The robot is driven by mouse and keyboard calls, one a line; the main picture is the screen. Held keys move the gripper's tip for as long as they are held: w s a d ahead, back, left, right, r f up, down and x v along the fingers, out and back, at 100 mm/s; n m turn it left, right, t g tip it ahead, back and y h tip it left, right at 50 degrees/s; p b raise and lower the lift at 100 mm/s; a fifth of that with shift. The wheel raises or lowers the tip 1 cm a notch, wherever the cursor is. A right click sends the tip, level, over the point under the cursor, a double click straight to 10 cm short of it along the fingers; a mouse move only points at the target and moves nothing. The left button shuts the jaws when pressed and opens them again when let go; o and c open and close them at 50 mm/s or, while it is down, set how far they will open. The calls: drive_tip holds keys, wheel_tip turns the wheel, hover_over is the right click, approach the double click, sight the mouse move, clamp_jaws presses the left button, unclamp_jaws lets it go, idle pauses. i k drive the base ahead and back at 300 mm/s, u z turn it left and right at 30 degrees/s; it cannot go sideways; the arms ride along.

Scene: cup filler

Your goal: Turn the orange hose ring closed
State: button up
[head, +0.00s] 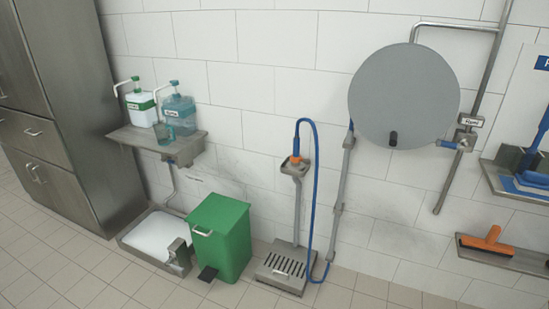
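The orange hose ring (296,147) shows as a small upright orange piece at the end of the blue hose (313,190). It sits at the top of a grey metal stand (297,205) near the middle of the head view. The hose arches up from it and runs down to the floor beside the stand. The ring is too small to tell how far it is turned. My gripper is not in view.
A green bin (221,235) with a pedal stands left of the stand. A slotted metal base (283,266) is at its foot. A large grey disc (403,95) is on the wall to the right. Tiled floor (75,265) is free at left front.

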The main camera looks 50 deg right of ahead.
sight(294, 160)
drive_tip(key=u, duration=0.3)
drive_tip(key=k, duration=1.2)
drive_tip(key=z, duration=1.55)
drive_tip(key=i, duration=1)
drive_tip(key=u, duration=0.05)
